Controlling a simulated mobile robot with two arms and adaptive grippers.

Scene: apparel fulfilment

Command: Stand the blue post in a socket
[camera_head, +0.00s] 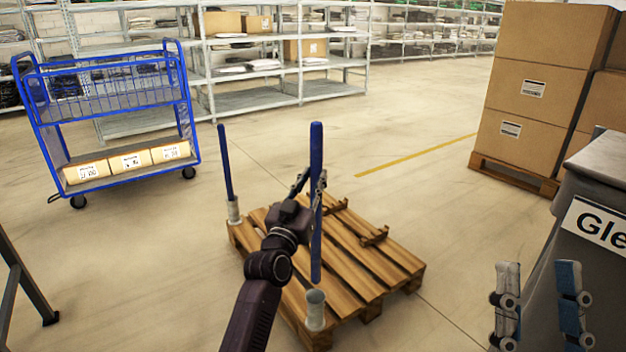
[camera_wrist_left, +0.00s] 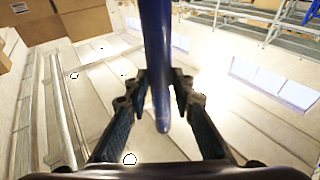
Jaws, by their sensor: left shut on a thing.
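The blue post (camera_head: 316,235) is upright in my left gripper (camera_head: 311,190), whose fingers are shut on it around its middle. In the head view its lower end shows just above the near grey socket (camera_head: 315,312) on the pallet's front corner, seemingly apart from it. The left wrist view shows the post (camera_wrist_left: 156,45) between both fingers (camera_wrist_left: 158,85). A second blue post (camera_head: 225,165) stands in the grey socket (camera_head: 234,211) at the pallet's far left corner. My right gripper (camera_head: 538,300) is at the lower right, its fingers apart and empty.
The wooden pallet (camera_head: 350,285) lies on the floor with small wooden brackets (camera_head: 374,236) on it. A blue cart (camera_head: 110,120) stands at the left. Stacked cartons (camera_head: 530,90) and a grey counter (camera_head: 600,190) are at the right. Floor beyond the pallet is clear.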

